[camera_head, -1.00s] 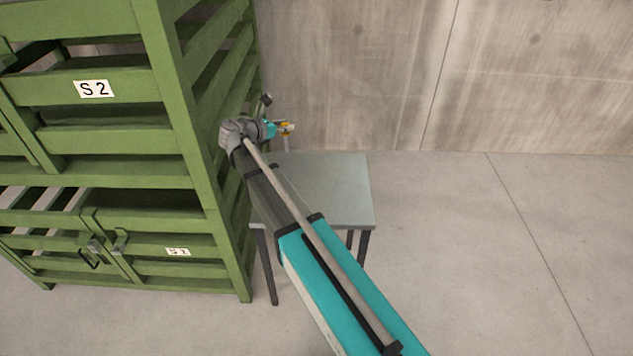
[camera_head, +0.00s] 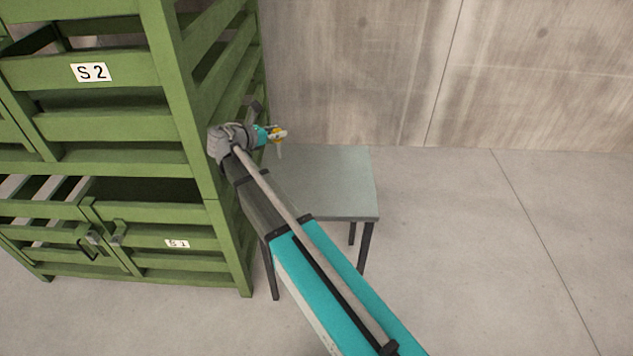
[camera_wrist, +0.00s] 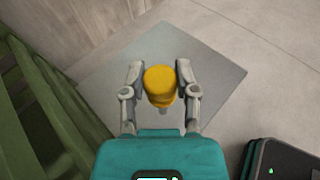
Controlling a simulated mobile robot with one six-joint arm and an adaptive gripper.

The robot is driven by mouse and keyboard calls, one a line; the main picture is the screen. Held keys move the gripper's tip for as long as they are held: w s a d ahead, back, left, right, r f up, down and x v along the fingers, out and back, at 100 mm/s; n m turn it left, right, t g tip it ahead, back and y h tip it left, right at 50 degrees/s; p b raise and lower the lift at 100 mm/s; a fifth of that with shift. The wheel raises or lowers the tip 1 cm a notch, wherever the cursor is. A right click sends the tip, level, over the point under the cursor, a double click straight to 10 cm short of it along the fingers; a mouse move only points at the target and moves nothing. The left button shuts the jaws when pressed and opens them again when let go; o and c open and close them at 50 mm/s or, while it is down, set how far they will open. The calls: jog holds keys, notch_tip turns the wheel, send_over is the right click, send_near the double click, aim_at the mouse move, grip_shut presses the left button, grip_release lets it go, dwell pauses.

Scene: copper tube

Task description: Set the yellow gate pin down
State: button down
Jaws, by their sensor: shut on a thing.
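The yellow gate pin (camera_wrist: 160,84) is held between the two fingers of my gripper (camera_wrist: 158,78) in the wrist view, its round yellow head toward the camera. In the head view the yellow head (camera_head: 277,134) shows small at my gripper (camera_head: 281,137), with a pale shank hanging below it. My gripper is shut on the pin. The grey table (camera_head: 335,185) lies below, and the pin appears to be above its top, apart from it. The table top also fills the middle of the wrist view (camera_wrist: 215,75). The pin's lower end is mostly hidden in the wrist view.
Green stacked crates (camera_head: 215,120) labelled S2 and S1 stand close at the left of the table. A concrete wall (camera_head: 400,70) is behind. The table top looks bare, and the floor (camera_head: 480,260) to the right is clear.

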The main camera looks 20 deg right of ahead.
jog(key=s+a+f+b, duration=0.5)
jog(key=s+a+f, duration=0.1)
jog(key=shift+f, duration=0.15)
jog(key=w+d+f+b, duration=0.8)
jog(key=d+f+b, duration=0.1)
jog(key=shift+w+d, duration=0.3)
jog(key=shift+w, duration=0.1)
dwell(0.4)
